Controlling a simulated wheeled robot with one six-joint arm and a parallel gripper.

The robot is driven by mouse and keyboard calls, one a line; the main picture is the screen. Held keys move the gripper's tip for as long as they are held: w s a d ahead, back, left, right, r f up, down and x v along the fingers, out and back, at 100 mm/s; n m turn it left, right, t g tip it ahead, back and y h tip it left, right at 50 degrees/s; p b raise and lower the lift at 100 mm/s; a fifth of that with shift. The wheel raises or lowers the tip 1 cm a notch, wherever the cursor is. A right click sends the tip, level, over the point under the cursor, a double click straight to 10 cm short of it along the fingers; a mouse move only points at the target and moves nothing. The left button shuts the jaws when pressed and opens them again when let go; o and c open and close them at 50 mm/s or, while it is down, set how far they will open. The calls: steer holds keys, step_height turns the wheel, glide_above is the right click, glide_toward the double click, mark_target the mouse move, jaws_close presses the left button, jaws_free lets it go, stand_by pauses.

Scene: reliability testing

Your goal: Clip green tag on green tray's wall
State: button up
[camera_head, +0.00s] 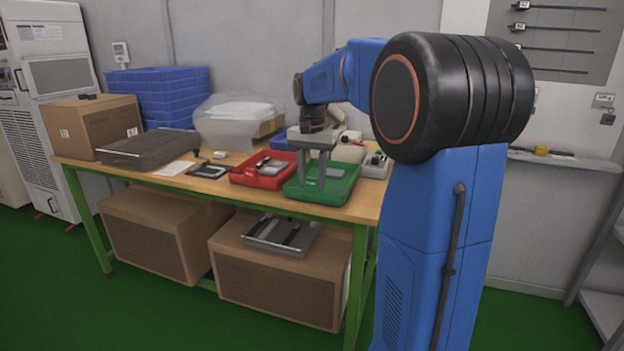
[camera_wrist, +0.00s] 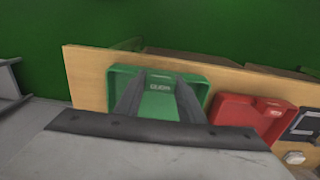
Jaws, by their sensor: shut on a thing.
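The green tray (camera_head: 346,188) stands near the front edge of the wooden table. My gripper (camera_head: 311,187) points down over it, its fingers reaching into the tray area. In the wrist view, the fingers (camera_wrist: 162,77) lie in front of the green tray (camera_wrist: 114,92). A green tag (camera_wrist: 160,87) with pale lettering shows between the fingertips, and my gripper is shut on it. The tag looks close to the tray's wall at the table's edge. I cannot tell whether it touches or straddles the wall. I cannot make out the tag in the head view.
A red tray (camera_head: 250,181) holding parts stands just left of the green tray. A grey tray (camera_head: 375,169) is close on the right. A dark flat case (camera_head: 150,148), cardboard box (camera_head: 92,124) and blue crates (camera_head: 160,97) fill the table's left and back. Boxes lie below.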

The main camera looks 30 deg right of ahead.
steer(key=shift+f, duration=0.35)
stand_by(0.4)
steer(key=o, duration=1.1)
steer(key=shift+r, duration=3.5)
